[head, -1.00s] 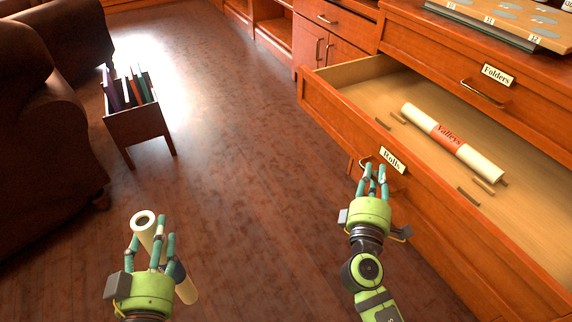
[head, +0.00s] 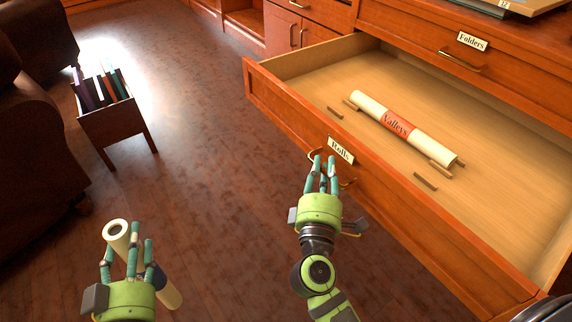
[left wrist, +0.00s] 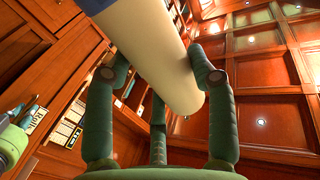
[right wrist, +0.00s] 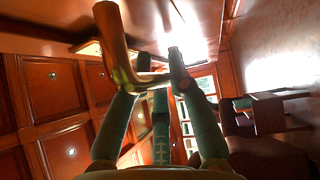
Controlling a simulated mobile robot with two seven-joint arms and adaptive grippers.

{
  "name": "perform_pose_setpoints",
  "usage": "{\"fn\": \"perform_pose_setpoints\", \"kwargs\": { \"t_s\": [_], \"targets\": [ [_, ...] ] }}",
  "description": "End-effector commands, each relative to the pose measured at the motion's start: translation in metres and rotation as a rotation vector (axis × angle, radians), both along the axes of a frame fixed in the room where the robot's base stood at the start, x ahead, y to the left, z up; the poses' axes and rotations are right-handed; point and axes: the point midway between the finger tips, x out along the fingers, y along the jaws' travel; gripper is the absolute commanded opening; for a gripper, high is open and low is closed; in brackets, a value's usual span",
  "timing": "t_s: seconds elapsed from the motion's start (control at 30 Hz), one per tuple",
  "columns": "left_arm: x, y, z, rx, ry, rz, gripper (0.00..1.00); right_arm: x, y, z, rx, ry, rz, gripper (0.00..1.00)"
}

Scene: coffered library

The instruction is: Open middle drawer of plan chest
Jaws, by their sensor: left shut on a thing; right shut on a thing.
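The middle drawer (head: 262,90) of the plan chest, labelled "Rolls" (head: 341,150), stands pulled out. Inside lies a rolled sheet (head: 362,103) with a red band reading "Valleys", between small wooden pegs. My right gripper (head: 324,165) is shut on the drawer's handle (head: 314,155) at the front; the right wrist view shows its fingers around the bar-shaped handle (right wrist: 148,80). My left gripper (head: 128,255) is shut on a cream paper roll (head: 118,232), held over the floor left of the drawer. The roll also fills the top of the left wrist view (left wrist: 150,50).
The closed drawer labelled "Folders" (head: 472,41) is above the open one. A wooden book stand (head: 115,120) with several books and brown armchairs (head: 35,150) are at the left. The floor between is clear.

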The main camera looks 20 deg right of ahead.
Motion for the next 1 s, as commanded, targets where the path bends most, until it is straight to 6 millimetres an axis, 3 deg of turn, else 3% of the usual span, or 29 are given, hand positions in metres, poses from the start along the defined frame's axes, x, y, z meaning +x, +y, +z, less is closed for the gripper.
{"fn": "perform_pose_setpoints", "kwargs": {
  "t_s": [0.13,0.17,0.2,0.63,1.0],
  "targets": [
    [0.000,0.000,0.001,0.000,-0.002,0.000,0.00,-0.001,-0.001,-0.002,-0.003,0.005,-0.005,0.00],
    [0.000,0.000,0.001,0.000,-0.002,0.000,0.00,-0.001,-0.001,-0.002,-0.003,0.005,-0.005,0.23],
    [0.000,0.000,0.001,0.000,-0.002,0.000,0.00,-0.001,-0.002,-0.002,-0.003,0.005,-0.006,0.31],
    [0.000,0.000,0.001,0.000,-0.002,0.000,0.00,-0.007,0.003,-0.002,-0.001,0.004,-0.001,0.31],
    [0.000,0.000,0.001,0.000,-0.002,0.000,0.00,-0.074,0.033,-0.012,-0.002,0.008,0.000,0.31]
  ]
}}
